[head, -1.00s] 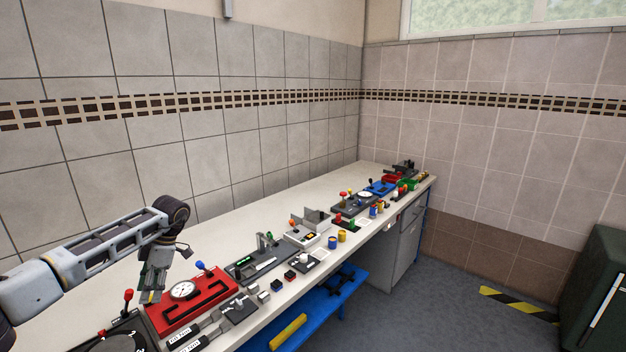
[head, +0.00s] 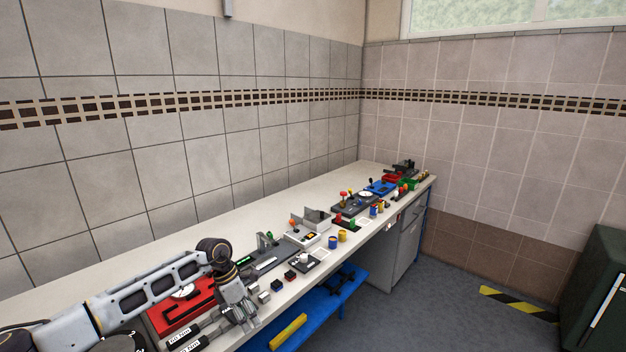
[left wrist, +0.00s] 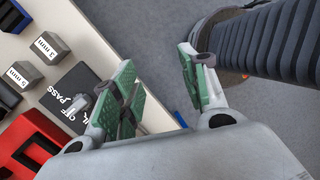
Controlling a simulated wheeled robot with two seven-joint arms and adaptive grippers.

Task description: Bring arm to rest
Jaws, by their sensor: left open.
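My left arm reaches in from the lower left of the head view, over the near part of the bench. My left gripper (head: 243,318) points down near the bench's front edge, just right of the red fixture (head: 178,318) with a dial, which the arm partly covers. In the left wrist view, the two green-padded fingers of the left gripper (left wrist: 158,82) stand apart with nothing between them. A black plate (left wrist: 72,92) lettered "PASS" lies left of the fingers. My right gripper is not in view.
The white bench (head: 140,262) runs along the tiled wall, with several fixtures and small parts along its front. Grey blocks marked in mm (left wrist: 50,47) stand left of the gripper. A blue shelf (head: 318,308) is below the bench. The bench's back strip is clear.

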